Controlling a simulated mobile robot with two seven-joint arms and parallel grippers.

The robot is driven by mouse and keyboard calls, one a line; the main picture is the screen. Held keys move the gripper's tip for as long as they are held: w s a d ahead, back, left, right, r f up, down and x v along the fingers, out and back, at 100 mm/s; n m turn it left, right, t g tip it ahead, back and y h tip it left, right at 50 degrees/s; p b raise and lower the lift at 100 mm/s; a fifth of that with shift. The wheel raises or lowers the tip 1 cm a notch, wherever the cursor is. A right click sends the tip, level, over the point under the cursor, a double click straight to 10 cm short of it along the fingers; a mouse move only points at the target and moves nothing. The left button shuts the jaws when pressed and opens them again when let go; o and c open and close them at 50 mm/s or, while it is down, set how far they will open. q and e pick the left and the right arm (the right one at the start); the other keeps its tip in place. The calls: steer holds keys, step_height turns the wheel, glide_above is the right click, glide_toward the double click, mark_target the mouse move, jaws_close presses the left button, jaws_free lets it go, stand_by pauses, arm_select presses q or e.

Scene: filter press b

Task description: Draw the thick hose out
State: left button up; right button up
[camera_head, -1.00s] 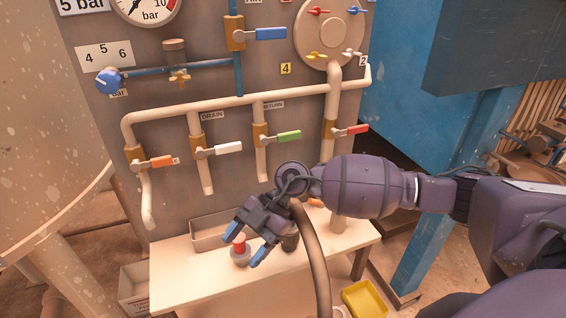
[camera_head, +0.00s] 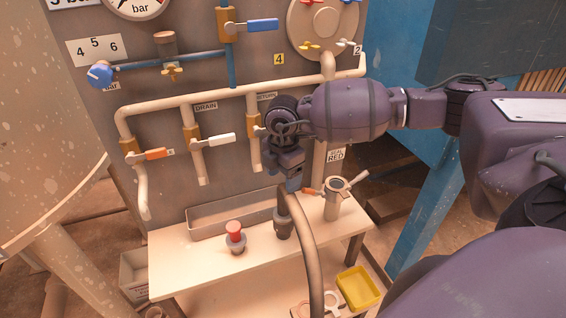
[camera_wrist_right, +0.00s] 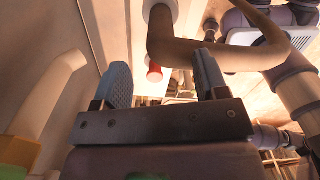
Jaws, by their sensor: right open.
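The thick brown hose (camera_head: 310,240) stands in a dark grey socket (camera_head: 283,228) on the bench, bends over at its top and hangs down past the front edge. My right gripper (camera_head: 293,184) points downward close to the hose's upper bend, its blue fingers mostly hidden by its own wrist in the head view. In the right wrist view the gripper (camera_wrist_right: 165,82) is open with nothing between its fingers. The hose (camera_wrist_right: 162,45) there curves across beyond the fingertips; whether it touches them I cannot tell. My left gripper is not in view.
A shallow tray (camera_head: 210,222) lies at the back of the bench (camera_head: 185,268). Valve levers on the panel are close to my right wrist. A yellow bin (camera_head: 360,288) is below.

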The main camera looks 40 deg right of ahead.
mark_target(283, 193)
steer(key=shift+f, duration=3.1)
steer(key=shift+r, duration=0.1)
steer(key=c, duration=1.2)
